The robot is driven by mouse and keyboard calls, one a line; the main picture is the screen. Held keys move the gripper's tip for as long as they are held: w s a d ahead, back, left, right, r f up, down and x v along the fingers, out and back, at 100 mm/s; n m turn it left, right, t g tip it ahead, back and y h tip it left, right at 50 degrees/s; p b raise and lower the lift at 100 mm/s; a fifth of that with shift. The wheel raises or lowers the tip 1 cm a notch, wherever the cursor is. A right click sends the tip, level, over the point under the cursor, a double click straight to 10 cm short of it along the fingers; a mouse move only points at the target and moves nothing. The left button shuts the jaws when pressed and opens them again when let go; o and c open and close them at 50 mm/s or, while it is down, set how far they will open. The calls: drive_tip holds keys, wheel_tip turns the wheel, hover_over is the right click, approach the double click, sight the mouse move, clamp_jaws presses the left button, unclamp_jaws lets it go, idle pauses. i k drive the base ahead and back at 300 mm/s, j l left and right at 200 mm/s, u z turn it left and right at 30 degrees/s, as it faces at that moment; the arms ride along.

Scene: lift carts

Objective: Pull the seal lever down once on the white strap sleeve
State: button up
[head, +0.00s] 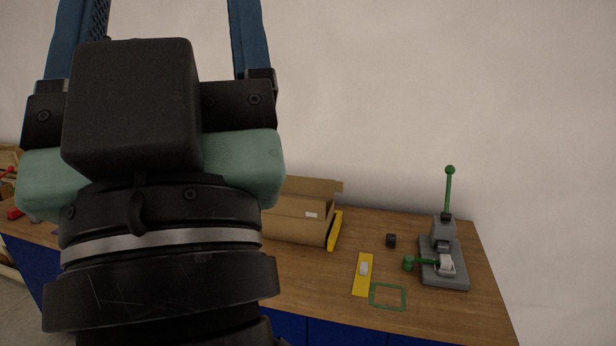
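A grey tool (443,275) stands on the right part of the wooden bench. A green lever (448,190) with a round knob rises nearly upright from its back block. A second, short green handle (409,263) sticks out to the left, low on the tool. A white piece (446,264), apparently the strap sleeve, sits low at the front of the tool. My gripper (158,18) fills the left side, its blue fingers pointing up and wide apart, with nothing seen between them. The fingertips are cut off by the top edge. The gripper is well left of the tool.
A yellow strip (362,284) with a small white piece (364,269) lies left of the tool. A green square outline (388,307) and a small black block (391,240) are nearby. An open cardboard box (300,222) stands behind, with a yellow item (335,230) beside it.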

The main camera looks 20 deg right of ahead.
sight(449, 171)
drive_tip(key=i+l, duration=0.2)
drive_tip(key=l, duration=0.3)
drive_tip(key=i+l, duration=0.2)
drive_tip(key=l, duration=0.3)
drive_tip(key=i+l, duration=0.2)
drive_tip(key=l, duration=0.35)
drive_tip(key=i+l+u, duration=0.1)
drive_tip(key=l, duration=0.4)
drive_tip(key=i+l, duration=0.25)
drive_tip(key=l, duration=0.25)
drive_tip(key=i+l, duration=0.15)
drive_tip(key=l, duration=0.4)
drive_tip(key=i+l, duration=0.2)
drive_tip(key=l, duration=0.3)
drive_tip(key=i+l+u, duration=0.1)
drive_tip(key=l, duration=0.45)
drive_tip(key=i, duration=0.05)
